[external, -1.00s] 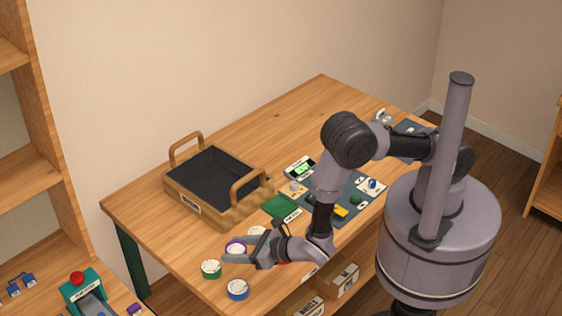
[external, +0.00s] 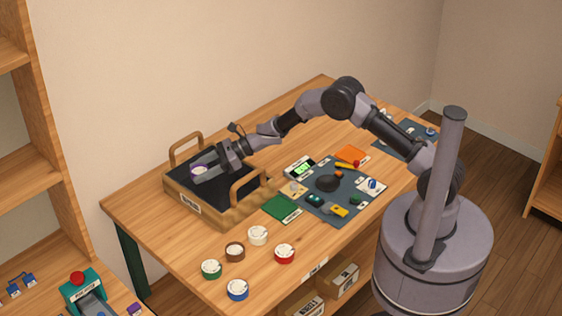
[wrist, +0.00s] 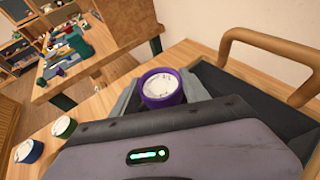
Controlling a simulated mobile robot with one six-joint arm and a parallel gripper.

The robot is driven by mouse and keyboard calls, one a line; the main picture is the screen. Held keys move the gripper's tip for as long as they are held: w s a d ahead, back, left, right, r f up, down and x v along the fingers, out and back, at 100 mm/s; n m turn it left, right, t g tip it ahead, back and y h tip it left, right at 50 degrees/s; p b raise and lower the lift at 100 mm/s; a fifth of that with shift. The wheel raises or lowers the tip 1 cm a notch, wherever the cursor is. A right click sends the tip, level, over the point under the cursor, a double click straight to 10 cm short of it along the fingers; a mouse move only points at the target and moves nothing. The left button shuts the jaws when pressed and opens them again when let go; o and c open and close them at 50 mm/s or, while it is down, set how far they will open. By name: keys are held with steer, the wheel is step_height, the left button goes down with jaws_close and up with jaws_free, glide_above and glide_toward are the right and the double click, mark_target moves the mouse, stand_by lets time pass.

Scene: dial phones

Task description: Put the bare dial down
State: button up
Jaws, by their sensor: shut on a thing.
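My gripper (external: 199,174) is shut on a purple dial (wrist: 162,90) with a white face, held with its face upward. The dial also shows in the external view (external: 198,170), over the left part of the wooden tray (external: 222,215). The tray has a dark lining and two arched handles. I cannot tell how high the dial is above the tray floor.
Several other dials stand on the table (external: 150,215): green (external: 211,268), brown (external: 235,252), cream (external: 257,235), red (external: 285,253) and blue (external: 237,290). A dark mat (external: 322,207) with small parts lies right of the tray. The tray handles rise beside my gripper.

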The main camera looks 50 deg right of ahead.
mark_target(205, 200)
steer(key=f+b, duration=0.1)
steer(key=f, duration=0.2)
steer(key=f+b, duration=0.1)
steer(key=f, duration=0.2)
steer(key=f+b, duration=0.1)
steer(key=f, duration=0.3)
steer(key=shift+w+d+f, duration=0.1)
steer(key=shift+w+d, duration=0.05)
steer(key=shift+d, duration=0.15)
steer(key=shift+f+b, duration=0.2)
steer(key=shift+b, duration=0.3)
steer(key=o, duration=1.2)
steer(key=shift+r, duration=0.1)
